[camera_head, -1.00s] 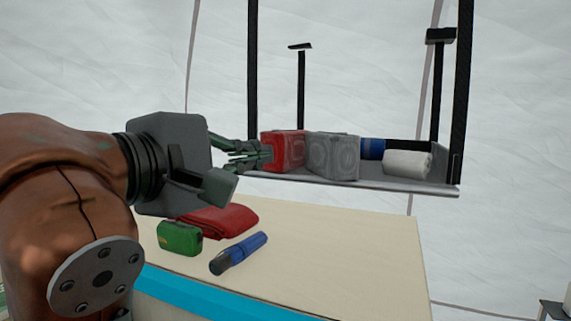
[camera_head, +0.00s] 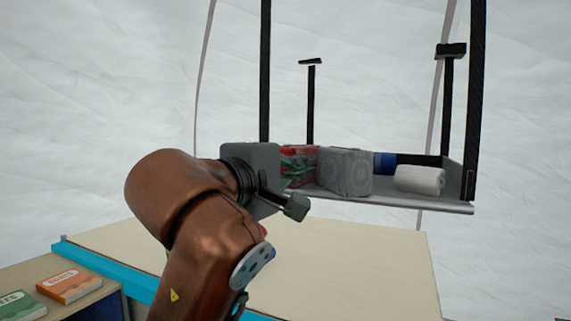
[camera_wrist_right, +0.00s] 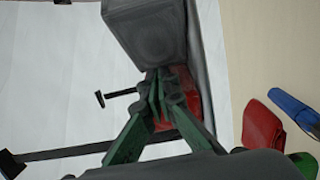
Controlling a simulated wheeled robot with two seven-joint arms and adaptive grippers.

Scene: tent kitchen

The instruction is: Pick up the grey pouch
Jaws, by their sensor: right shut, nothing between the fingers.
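The grey pouch (camera_head: 345,172) stands upright like a block on the hanging shelf, right of a red item (camera_head: 302,151). In the right wrist view the grey pouch (camera_wrist_right: 148,36) is at the top, just beyond the fingertips. My right gripper (camera_head: 303,168) is at the shelf, in front of the red item and close to the left side of the pouch. Its green fingers (camera_wrist_right: 160,88) are together and empty in the wrist view. I cannot tell whether the fingertips touch the pouch. My left gripper is not in view.
The shelf (camera_head: 420,202) also holds a blue item (camera_head: 385,163) and a white roll (camera_head: 419,180); its dark posts rise on both sides. A red cloth (camera_wrist_right: 262,125), blue tube (camera_wrist_right: 292,108) and green item (camera_wrist_right: 303,163) lie on the table. Books (camera_head: 70,283) lie lower left.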

